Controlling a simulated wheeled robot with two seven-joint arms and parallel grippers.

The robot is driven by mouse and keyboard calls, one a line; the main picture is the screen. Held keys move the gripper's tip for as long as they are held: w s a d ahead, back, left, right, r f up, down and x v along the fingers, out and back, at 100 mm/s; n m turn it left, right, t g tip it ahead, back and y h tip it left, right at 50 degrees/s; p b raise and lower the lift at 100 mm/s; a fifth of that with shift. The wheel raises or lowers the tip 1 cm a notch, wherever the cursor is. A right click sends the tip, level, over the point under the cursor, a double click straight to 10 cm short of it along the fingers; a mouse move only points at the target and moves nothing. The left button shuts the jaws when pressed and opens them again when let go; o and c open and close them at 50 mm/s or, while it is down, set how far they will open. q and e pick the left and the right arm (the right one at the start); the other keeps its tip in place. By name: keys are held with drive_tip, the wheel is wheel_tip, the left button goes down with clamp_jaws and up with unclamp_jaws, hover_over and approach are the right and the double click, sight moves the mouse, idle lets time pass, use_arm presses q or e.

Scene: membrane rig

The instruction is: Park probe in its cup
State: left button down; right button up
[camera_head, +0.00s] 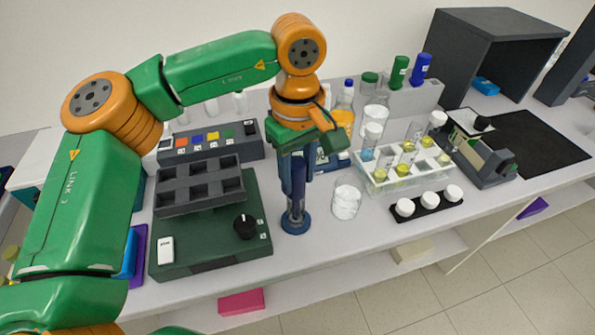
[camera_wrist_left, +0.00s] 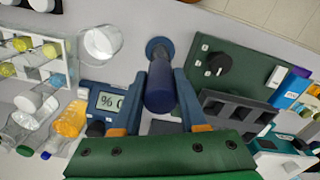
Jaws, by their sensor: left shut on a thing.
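The probe (camera_head: 297,180) is a dark blue cylinder, held about upright. My left gripper (camera_head: 296,165) is shut on its upper part, and in the left wrist view the two blue fingers (camera_wrist_left: 161,90) flank the probe (camera_wrist_left: 161,98). The cup (camera_head: 295,226), with a round blue foot and a clear-looking tube, stands on the bench below the gripper. Its blue foot also shows past the probe in the left wrist view (camera_wrist_left: 158,46). The probe's lower end lines up with the cup's tube; how deep it sits inside is unclear. My right gripper is out of view.
A green device (camera_head: 205,262) with a grey block and black knob stands close left of the cup. A glass beaker (camera_head: 346,202) stands close right. Farther right are a vial rack (camera_head: 385,182) and a black strip with white caps (camera_head: 428,204). Bottles stand behind.

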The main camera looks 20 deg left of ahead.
use_arm(q)
drive_tip(key=shift+f, duration=0.35)
drive_tip(key=shift+c, duration=1.8)
unclamp_jaws()
wheel_tip(320, 180, up, 7)
drive_tip(key=shift+r, duration=0.15)
